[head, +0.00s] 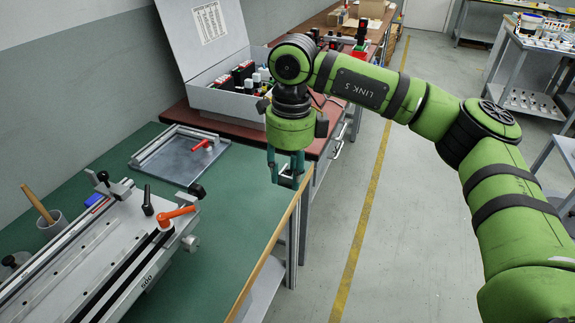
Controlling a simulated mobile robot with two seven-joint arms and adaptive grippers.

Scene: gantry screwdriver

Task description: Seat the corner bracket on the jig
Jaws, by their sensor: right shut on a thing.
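My right gripper (287,172) hangs pointing down over the wooden front edge of the green bench. Its teal fingers are shut on a small grey piece, which looks like the corner bracket but is mostly hidden by the fingers. A flat grey plate with raised silver rails and a red-handled clamp (180,155), which looks like the jig, lies on the bench to the left of the gripper and apart from it. My left gripper is not in view.
A long silver fixture with orange and black levers (105,255) fills the bench's left front. A cup with a wooden handle (52,223) stands beside it. The green bench top (235,210) between fixture and gripper is clear.

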